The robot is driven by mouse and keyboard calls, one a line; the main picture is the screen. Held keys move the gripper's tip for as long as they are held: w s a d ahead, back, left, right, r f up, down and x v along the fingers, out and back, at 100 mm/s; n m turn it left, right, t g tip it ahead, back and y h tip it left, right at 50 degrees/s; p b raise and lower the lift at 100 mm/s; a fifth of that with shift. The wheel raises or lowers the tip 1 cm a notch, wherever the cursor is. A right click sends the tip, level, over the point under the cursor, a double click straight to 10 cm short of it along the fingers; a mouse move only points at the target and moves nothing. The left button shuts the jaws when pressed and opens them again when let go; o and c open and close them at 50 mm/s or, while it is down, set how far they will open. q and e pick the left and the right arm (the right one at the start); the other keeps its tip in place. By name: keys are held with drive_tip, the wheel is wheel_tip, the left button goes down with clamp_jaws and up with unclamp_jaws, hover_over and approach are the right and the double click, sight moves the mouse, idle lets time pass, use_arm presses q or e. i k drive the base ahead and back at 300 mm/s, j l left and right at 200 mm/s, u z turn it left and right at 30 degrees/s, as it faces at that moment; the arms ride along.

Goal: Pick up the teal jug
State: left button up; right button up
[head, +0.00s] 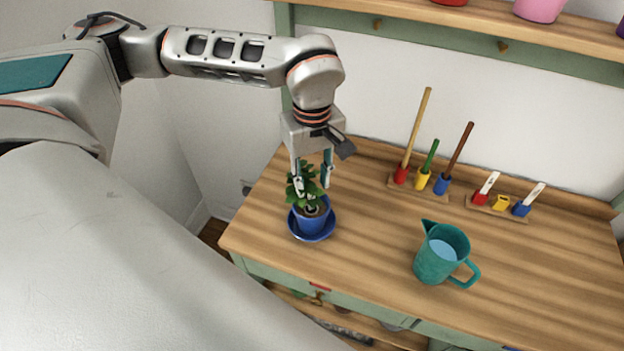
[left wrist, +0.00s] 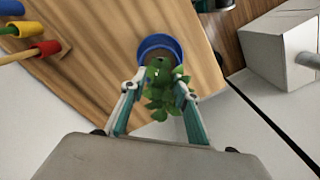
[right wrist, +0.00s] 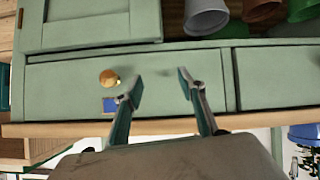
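The teal jug (head: 434,262) stands upright on the wooden worktop, right of the middle in the head view. Its spout points up-left, its handle is at lower right, and pale blue shows inside. My left gripper (head: 313,185) is open above the worktop, left of the jug, with its fingers around the leaves of a potted plant (head: 312,217). The plant also shows between the fingertips of the left gripper (left wrist: 160,88) in the left wrist view. My right gripper (right wrist: 158,88) is open and empty in front of a green drawer front. The jug is in neither wrist view.
The plant's blue pot stands on a blue saucer (head: 325,231). Tool holders with upright coloured handles (head: 421,182) and a rack of small scoops (head: 500,204) line the back. A shelf (head: 420,15) hangs above. Bare worktop lies between plant and jug.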

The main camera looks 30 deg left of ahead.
sight(445, 247)
drive_tip(key=k+l, duration=0.15)
drive_tip(key=l, duration=0.15)
drive_tip(key=k+l, duration=0.1)
drive_tip(key=l, duration=0.25)
drive_tip(key=k+l, duration=0.15)
drive_tip(key=l, duration=0.15)
drive_tip(key=k+l, duration=0.1)
drive_tip(key=l, duration=0.25)
